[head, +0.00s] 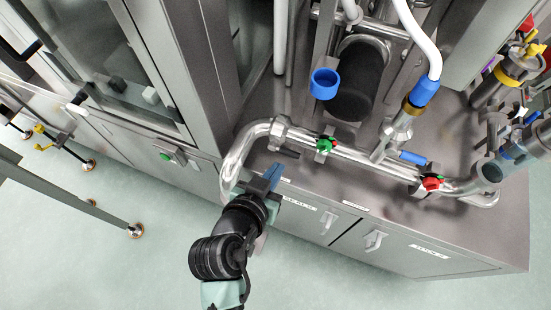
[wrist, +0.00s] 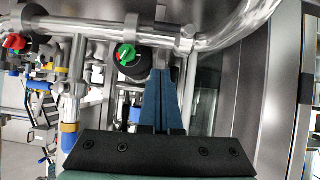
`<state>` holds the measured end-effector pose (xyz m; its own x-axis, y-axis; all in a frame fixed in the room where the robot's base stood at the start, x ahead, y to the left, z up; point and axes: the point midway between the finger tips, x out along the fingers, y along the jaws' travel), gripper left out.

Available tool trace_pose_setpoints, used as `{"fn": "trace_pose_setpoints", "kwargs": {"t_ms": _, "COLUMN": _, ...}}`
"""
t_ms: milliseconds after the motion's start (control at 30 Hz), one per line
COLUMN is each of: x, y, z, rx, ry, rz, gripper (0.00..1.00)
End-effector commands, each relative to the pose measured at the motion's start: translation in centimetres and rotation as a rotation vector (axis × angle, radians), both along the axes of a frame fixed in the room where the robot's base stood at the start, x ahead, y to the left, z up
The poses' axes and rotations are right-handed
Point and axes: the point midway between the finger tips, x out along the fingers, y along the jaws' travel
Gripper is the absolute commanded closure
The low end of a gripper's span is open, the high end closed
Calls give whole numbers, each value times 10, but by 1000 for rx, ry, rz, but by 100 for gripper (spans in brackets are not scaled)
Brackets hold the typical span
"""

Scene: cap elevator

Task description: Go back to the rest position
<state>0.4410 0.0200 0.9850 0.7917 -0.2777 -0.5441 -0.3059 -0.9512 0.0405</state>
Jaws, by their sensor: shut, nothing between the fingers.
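My gripper (head: 271,177) is in the lower middle of the head view, at the end of my black and teal arm. Its blue fingers are together and hold nothing. In the wrist view the gripper (wrist: 161,80) points toward the steel pipe (wrist: 225,36). In the head view it is just in front of the cabinet, close to the left bend of the same pipe (head: 254,131). I cannot tell whether it touches the pipe.
A green valve knob (head: 325,145) and a red valve knob (head: 431,183) sit on the pipe. A blue cap (head: 324,84) is above it. Cabinet door handles (head: 374,240) stick out at the front.

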Motion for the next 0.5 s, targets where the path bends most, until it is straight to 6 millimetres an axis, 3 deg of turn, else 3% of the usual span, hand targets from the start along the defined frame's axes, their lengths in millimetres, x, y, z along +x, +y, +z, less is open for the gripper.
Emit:
{"fn": "trace_pose_setpoints", "kwargs": {"t_ms": 333, "x": 4, "y": 1, "z": 8, "rx": 3, "ry": -17, "rz": 4, "gripper": 100}}
{"fn": "trace_pose_setpoints", "kwargs": {"t_ms": 433, "x": 24, "y": 1, "z": 36, "rx": 14, "ry": -82, "rz": 21, "gripper": 100}}
{"fn": "trace_pose_setpoints", "kwargs": {"t_ms": 500, "x": 46, "y": 1, "z": 71, "rx": 24, "ry": -160, "rz": 45, "gripper": 100}}
